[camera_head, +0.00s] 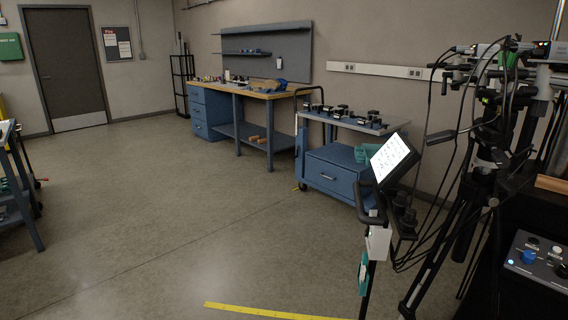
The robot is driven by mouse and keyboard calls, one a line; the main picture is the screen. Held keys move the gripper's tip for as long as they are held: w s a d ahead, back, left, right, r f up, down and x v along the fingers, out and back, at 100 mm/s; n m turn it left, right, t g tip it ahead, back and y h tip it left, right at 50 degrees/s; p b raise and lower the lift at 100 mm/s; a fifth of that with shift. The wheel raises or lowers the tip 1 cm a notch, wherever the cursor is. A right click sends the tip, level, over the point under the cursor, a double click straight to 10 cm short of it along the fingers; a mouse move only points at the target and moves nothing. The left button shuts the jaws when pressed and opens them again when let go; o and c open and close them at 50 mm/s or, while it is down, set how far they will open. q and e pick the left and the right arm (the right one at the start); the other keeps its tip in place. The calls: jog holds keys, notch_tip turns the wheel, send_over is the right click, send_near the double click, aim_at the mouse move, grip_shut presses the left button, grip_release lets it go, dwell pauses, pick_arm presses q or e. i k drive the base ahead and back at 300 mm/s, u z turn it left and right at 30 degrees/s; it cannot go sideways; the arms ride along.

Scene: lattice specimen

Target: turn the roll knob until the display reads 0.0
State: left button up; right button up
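A control box (540,276) with a pale top panel is cut off by the lower right edge of the head view. It carries a blue knob (528,257) and several dark knobs or buttons. I cannot tell which one is the roll knob. A tilted screen (391,158) with a bright white face stands on a pole left of the box. Its dark markings are too small to read, and I cannot tell whether it is the display that gives the roll value. Neither of my grippers is in view.
A black tripod rig (487,165) with many hanging cables fills the right side. A blue cart (335,175) and a blue workbench (240,130) stand along the back wall. Yellow tape (270,312) marks the floor at the front.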

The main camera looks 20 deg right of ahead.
aim_at(499, 158)
jog(key=u, duration=0.5)
jog(key=i, duration=1.05)
jog(key=z, duration=2.25)
jog(key=k, duration=0.45)
jog(key=u, duration=0.95)
jog(key=i, duration=0.7)
jog(key=z, duration=0.1)
